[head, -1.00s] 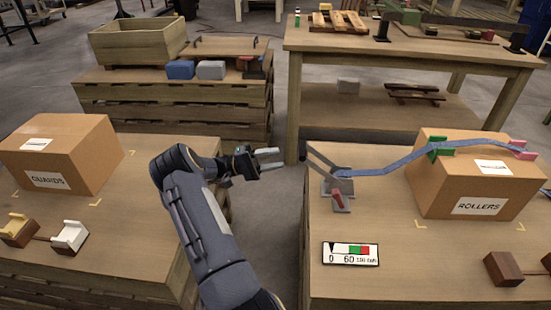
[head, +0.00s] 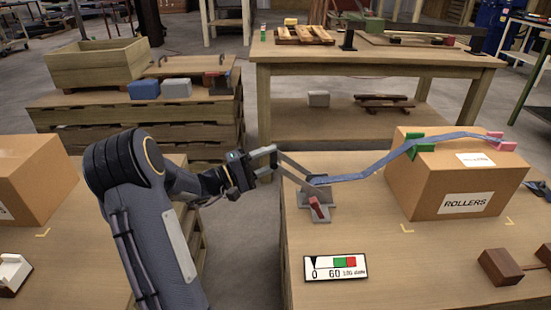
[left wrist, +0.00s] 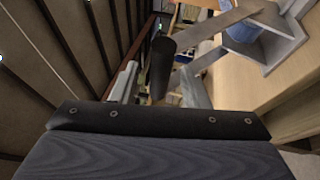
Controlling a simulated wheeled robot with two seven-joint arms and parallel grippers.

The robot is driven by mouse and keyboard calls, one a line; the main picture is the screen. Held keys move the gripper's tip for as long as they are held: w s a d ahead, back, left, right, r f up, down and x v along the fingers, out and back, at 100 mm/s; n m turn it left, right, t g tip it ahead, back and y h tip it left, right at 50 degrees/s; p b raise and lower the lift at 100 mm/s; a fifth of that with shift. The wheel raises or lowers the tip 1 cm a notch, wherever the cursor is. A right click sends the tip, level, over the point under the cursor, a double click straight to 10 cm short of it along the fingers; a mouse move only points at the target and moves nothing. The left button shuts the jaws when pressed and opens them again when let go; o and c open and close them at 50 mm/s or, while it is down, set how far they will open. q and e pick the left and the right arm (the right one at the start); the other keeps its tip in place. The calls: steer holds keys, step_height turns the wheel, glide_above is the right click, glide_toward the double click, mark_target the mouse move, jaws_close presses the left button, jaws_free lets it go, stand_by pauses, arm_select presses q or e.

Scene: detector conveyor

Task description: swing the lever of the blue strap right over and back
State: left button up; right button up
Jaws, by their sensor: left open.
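The blue strap (head: 365,171) runs from a grey ratchet (head: 318,203) on the right-hand table up and over the box marked ROLLERS (head: 448,185). The ratchet's grey lever (head: 294,170) points up and left past the table's left edge. A red tab (head: 317,206) sits on the ratchet. My left gripper (head: 266,163) is open at the lever's free end. In the left wrist view, the lever's dark cylindrical grip (left wrist: 162,66) shows between the two open fingers (left wrist: 160,88); I cannot tell whether they touch it. My right gripper is not in view.
Green (head: 413,146) and pink (head: 502,142) corner pieces carry the strap on the box. A gauge card (head: 336,268) lies in front, its black pointer by 0. Brown blocks (head: 500,266) lie at the front right. A gap of floor separates this table from the left one.

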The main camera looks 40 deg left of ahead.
mark_target(279, 155)
arm_select(q)
steer(key=shift+x, duration=1.65)
steer(key=shift+c, duration=0.3)
jaws_close()
